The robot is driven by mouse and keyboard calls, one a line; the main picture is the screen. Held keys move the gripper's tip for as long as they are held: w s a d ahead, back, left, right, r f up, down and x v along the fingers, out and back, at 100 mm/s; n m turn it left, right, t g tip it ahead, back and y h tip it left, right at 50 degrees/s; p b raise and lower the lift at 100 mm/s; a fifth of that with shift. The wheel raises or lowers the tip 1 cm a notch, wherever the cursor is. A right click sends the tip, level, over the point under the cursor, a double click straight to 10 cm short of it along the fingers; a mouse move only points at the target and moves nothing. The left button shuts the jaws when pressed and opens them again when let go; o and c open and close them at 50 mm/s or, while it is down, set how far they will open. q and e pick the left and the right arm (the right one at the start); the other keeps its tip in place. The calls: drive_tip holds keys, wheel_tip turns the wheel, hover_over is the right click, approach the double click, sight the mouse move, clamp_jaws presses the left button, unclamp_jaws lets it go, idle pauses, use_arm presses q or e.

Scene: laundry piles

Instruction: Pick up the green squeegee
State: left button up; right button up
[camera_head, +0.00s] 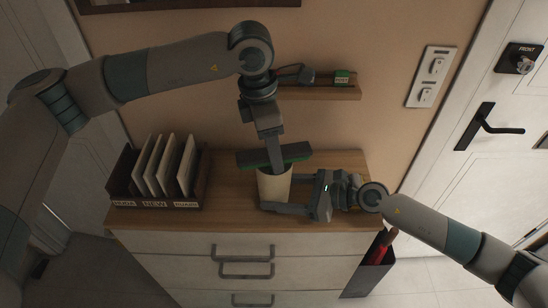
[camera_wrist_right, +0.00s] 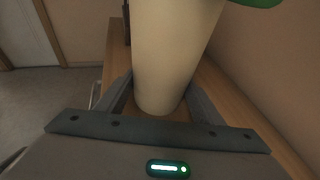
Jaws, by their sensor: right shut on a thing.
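The green squeegee (camera_head: 296,152) has a wide dark head with a green edge. It lies across the mouth of a cream cup (camera_head: 273,187) on the dresser top; any handle is hidden in the cup. A green part (camera_wrist_right: 262,3) shows at the top of the right wrist view. My left gripper (camera_head: 276,166) points down from above, its finger crossing in front of the squeegee head. It is seen edge-on, so its opening is unclear. My right gripper (camera_head: 277,192) is shut on the cup from the right, its fingers either side of it, also in the right wrist view (camera_wrist_right: 165,95).
A file rack (camera_head: 156,203) with several upright folders stands left on the dresser (camera_head: 230,216). A wall shelf (camera_head: 320,92) with small items (camera_head: 342,76) is behind. A dark bin (camera_head: 368,272) with red items stands right of the dresser. A door (camera_head: 505,150) is far right.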

idle(0.3)
use_arm(q)
drive_tip(key=c, duration=1.2)
drive_tip(key=shift+c, duration=0.2)
drive_tip(key=shift+r, duration=0.1)
wheel_tip(320, 180, up, 10)
drive_tip(key=shift+r, duration=0.15)
use_arm(e)
drive_tip(key=o, duration=0.9)
drive_tip(key=shift+c, duration=0.2)
